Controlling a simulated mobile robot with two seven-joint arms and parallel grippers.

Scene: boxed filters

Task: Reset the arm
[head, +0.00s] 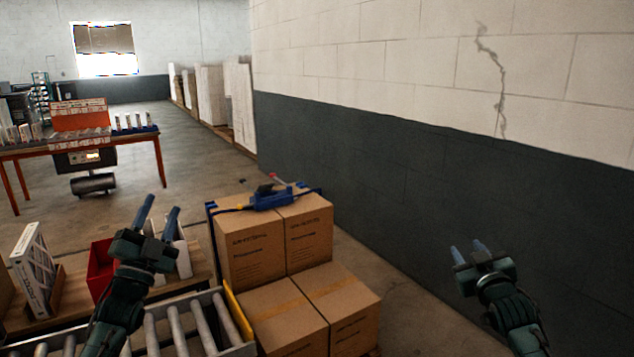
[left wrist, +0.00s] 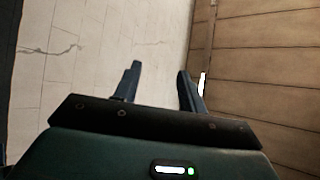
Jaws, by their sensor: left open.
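My left gripper (head: 161,207) is raised at the lower left of the head view, above the roller conveyor and wooden bench. In the left wrist view, its two fingers (left wrist: 159,78) stand apart with nothing between them. My right gripper (head: 468,250) is at the lower right, in front of the dark lower wall. Its two fingers stand apart and hold nothing that I can see.
Stacked cardboard boxes (head: 265,248) stand between my arms, with a blue strapping tool (head: 270,200) on top. A roller conveyor (head: 204,322), red bin (head: 101,268) and white-framed filter (head: 34,270) are at left. A red-legged table (head: 160,160) stands farther back.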

